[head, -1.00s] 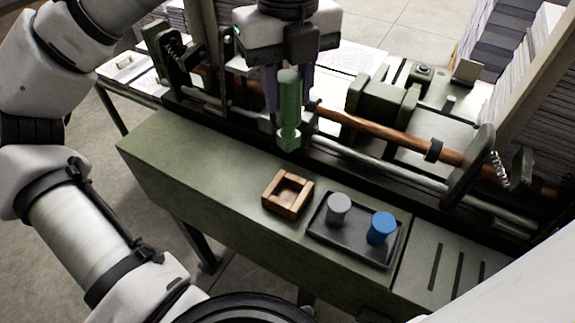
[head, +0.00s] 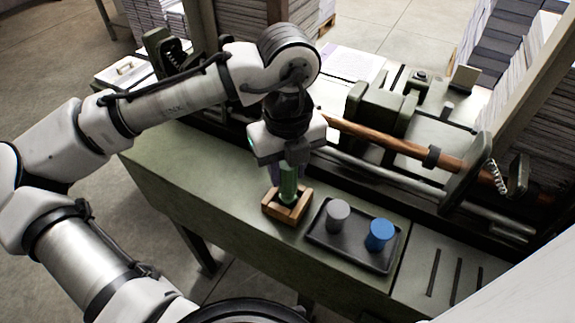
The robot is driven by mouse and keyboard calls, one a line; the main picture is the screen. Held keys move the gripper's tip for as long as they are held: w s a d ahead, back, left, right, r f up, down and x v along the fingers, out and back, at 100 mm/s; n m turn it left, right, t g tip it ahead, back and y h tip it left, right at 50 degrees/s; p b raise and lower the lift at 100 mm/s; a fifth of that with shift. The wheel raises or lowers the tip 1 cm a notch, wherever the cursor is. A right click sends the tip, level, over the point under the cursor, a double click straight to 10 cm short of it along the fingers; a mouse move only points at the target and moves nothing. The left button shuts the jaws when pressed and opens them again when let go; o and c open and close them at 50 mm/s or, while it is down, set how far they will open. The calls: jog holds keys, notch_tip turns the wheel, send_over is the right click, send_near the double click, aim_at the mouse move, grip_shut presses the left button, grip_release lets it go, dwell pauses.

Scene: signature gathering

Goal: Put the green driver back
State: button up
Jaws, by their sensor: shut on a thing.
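The green driver (head: 288,184) is upright in my gripper (head: 287,180), which is shut on it. The driver's lower end is at the opening of a small square wooden holder (head: 275,208) on the green bench top. I cannot tell whether its tip rests on the holder's floor or hangs just above it. My gripper's body hides the driver's upper part, and the fingers are partly hidden too.
A dark tray (head: 318,236) with a grey cylinder (head: 338,216) and a blue cylinder (head: 380,235) sits just right of the holder. A machine with a long copper-coloured bar (head: 385,138) runs behind. The green bench top (head: 190,165) at left is clear.

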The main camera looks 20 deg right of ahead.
jog(key=shift+f, duration=0.2)
jog(key=o, duration=1)
jog(key=shift+r, duration=0.1)
notch_tip(320, 180, up, 12)
jog(key=shift+r+b, duration=0.15)
jog(key=shift+b, duration=0.5)
